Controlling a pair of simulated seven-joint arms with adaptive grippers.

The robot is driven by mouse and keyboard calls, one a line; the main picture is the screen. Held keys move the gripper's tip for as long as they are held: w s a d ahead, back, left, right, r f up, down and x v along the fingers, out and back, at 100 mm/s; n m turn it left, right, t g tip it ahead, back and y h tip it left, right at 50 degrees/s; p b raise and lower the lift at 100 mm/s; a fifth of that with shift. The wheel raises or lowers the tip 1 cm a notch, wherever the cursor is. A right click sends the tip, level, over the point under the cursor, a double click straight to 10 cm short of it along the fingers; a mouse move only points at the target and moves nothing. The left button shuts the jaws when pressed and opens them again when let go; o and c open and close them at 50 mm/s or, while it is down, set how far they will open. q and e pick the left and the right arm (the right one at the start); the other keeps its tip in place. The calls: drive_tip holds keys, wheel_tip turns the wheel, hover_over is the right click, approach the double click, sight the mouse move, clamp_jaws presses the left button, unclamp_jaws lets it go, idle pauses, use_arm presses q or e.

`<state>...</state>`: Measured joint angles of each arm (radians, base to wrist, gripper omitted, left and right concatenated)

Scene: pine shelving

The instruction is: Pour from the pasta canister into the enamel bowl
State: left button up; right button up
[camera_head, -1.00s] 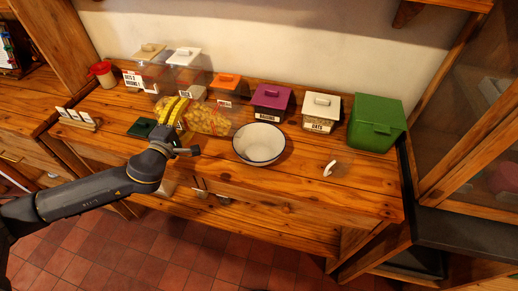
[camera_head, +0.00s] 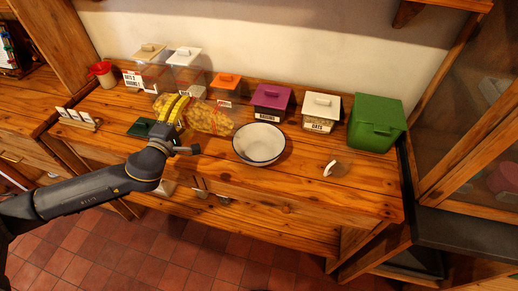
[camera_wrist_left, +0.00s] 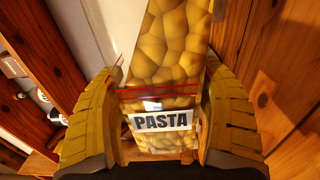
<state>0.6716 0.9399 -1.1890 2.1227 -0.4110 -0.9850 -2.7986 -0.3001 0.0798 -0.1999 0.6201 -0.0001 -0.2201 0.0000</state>
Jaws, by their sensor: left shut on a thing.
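The pasta canister (camera_head: 208,118) is clear and holds yellow pasta. It is tipped far over, its far end pointing right toward the bowl. My left gripper (camera_head: 172,110) is shut on it; the left wrist view shows the yellow fingers on either side of the canister (camera_wrist_left: 170,50) and its PASTA label (camera_wrist_left: 163,121). The white enamel bowl (camera_head: 268,157) with a dark rim stands upright on the counter, just right of the canister's far end. I see no pasta in the bowl. My right gripper is not in view.
Behind stand several lidded canisters: orange (camera_head: 227,82), purple (camera_head: 271,98), cream-lidded oats (camera_head: 321,110), and a large green bin (camera_head: 376,123). A dark green lid (camera_head: 141,128) lies left of my gripper. A clear scoop with a white handle (camera_head: 329,168) lies right of the bowl.

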sight(193, 118)
use_arm(q)
drive_tip(key=shift+d+r+m, duration=0.15)
drive_tip(key=shift+r+m, duration=0.2)
drive_tip(key=shift+r, duration=0.3)
drive_tip(key=shift+d+r+m, duration=0.15)
drive_tip(key=shift+r+m, duration=0.2)
drive_tip(key=shift+r, duration=0.3)
drive_tip(key=shift+c, duration=0.2)
idle(1.5)
drive_tip(key=shift+a+f+n, duration=0.2)
drive_tip(key=shift+f+n, duration=0.25)
drive_tip(key=shift+f, duration=0.35)
drive_tip(key=shift+a+f+n, duration=0.2)
drive_tip(key=shift+f+n, duration=0.25)
drive_tip(key=shift+f, duration=0.35)
drive_tip(key=f+n, duration=0.2)
drive_tip(key=n, duration=0.1)
drive_tip(key=f+n, duration=0.1)
drive_tip(key=n, duration=0.1)
drive_tip(key=shift+w+a+f, duration=0.1)
drive_tip(key=shift+a+f, duration=0.15)
drive_tip(key=shift+a, duration=0.1)
drive_tip(key=d+n, duration=0.1)
drive_tip(key=n, duration=0.1)
drive_tip(key=d+r+n, duration=0.1)
drive_tip(key=n, duration=0.1)
drive_tip(key=d+r+n, duration=0.1)
drive_tip(key=n, duration=0.1)
drive_tip(key=shift+s, duration=0.35)
